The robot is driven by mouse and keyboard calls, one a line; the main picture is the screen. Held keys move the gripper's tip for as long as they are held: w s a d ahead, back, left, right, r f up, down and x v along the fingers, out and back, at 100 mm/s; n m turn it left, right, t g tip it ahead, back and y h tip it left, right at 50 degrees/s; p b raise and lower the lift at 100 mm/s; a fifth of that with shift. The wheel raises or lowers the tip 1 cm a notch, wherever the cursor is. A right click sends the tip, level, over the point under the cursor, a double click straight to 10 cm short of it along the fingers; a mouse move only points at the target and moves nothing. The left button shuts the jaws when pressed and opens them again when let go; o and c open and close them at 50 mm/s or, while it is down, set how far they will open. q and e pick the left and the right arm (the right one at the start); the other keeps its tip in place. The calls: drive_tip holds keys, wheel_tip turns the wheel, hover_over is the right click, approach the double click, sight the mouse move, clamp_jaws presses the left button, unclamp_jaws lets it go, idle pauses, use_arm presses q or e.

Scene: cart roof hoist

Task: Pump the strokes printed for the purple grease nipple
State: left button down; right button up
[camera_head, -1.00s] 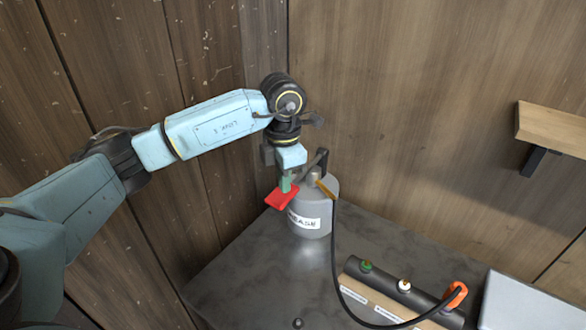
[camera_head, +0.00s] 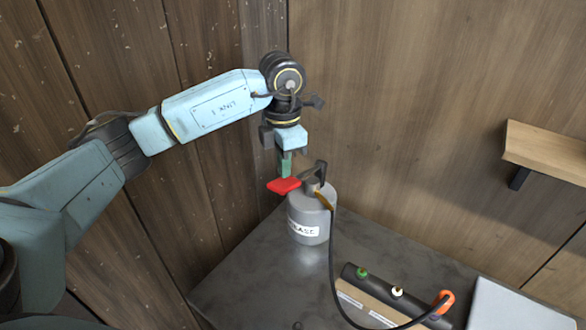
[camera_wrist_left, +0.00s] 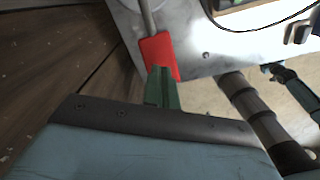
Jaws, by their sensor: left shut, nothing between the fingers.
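The grey grease pump (camera_head: 306,222) stands on the dark bench. Its lever ends in a red pad (camera_head: 284,186), which sticks out to the left of the pump's top. My left gripper (camera_head: 286,172) has its green fingers shut and empty, pointing down just above the red pad. In the left wrist view the finger tips overlap the red pad (camera_wrist_left: 157,50); I cannot tell if they touch. A black hose runs from the pump to an orange coupling (camera_head: 446,300) at the right end of a dark bar. A small bluish-purple spot shows beneath it; the purple nipple is not clear.
The dark bar (camera_head: 378,284) carries a green nipple (camera_head: 361,272) and a white nipple (camera_head: 397,291). Labels in front are too small to read. A pale grey box (camera_head: 508,305) lies at the right. A wooden shelf (camera_head: 545,152) is on the wall. Bench space left of the pump is clear.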

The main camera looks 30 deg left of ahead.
use_arm(q)
drive_tip(key=shift+f, duration=0.2)
wheel_tip(320, 180, down, 8)
drive_tip(key=b, duration=0.6)
idle(0.3)
wheel_tip(320, 180, up, 8)
drive_tip(key=p, duration=0.5)
drive_tip(key=shift+r+p, duration=0.25)
drive_tip(key=shift+p, duration=0.15)
drive_tip(key=shift+f, duration=0.1)
